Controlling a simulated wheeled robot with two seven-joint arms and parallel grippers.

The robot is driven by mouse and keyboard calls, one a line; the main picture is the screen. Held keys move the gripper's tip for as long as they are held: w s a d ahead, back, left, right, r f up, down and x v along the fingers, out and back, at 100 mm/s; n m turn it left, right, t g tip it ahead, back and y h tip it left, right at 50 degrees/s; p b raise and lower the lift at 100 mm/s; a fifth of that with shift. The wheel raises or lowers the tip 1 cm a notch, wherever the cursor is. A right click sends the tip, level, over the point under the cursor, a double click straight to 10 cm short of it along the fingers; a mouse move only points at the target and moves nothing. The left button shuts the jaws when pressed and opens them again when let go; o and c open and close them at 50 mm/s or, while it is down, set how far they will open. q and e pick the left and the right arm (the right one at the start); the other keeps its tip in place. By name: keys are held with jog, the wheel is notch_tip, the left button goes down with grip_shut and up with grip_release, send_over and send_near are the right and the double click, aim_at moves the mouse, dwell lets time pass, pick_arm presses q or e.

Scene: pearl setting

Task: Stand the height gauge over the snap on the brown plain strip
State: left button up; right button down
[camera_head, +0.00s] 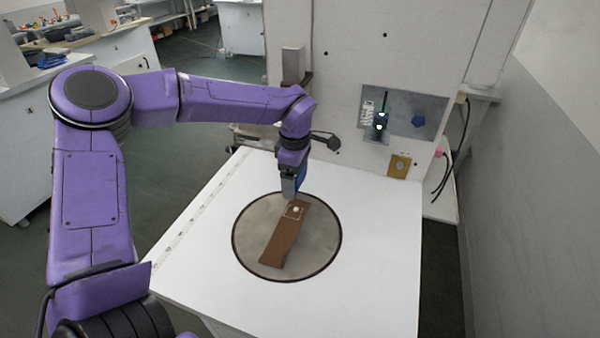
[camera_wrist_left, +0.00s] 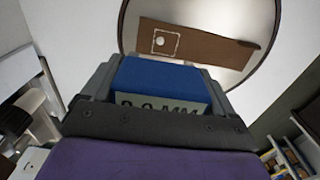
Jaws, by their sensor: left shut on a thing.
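The brown plain strip (camera_head: 284,240) lies flat on a round grey disc (camera_head: 321,239) in the white table. A white outlined square with a small pale round snap (camera_head: 295,210) is at its far end. In the left wrist view the strip (camera_wrist_left: 205,48) shows beyond the fingers, with the snap (camera_wrist_left: 160,41) at its left end. My left gripper (camera_head: 290,194) is shut on the blue height gauge (camera_head: 301,181), just above and behind the strip's far end. The gauge (camera_wrist_left: 160,80) shows a blue top and a lettered pale face in the wrist view. My right gripper is not in view.
The white table top (camera_head: 375,270) is clear around the disc. A wall panel (camera_head: 405,113) with a lit device and a small yellowish plate (camera_head: 399,166) are behind the table. Cables hang at the right.

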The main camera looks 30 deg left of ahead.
pick_arm(q)
jog(key=shift+r+p, duration=0.15)
jog(key=shift+p, duration=0.2)
jog(key=b, duration=0.3)
send_over(296, 209)
notch_tip(296, 209, down, 7)
jog(key=shift+r, duration=0.1)
jog(key=shift+f, duration=0.8)
jog(key=shift+f, duration=0.5)
jog(key=o, duration=0.9)
notch_tip(296, 209, up, 11)
jog(key=shift+f+b, duration=0.15)
jog(key=shift+b, duration=0.45)
jog(key=shift+f, duration=0.1)
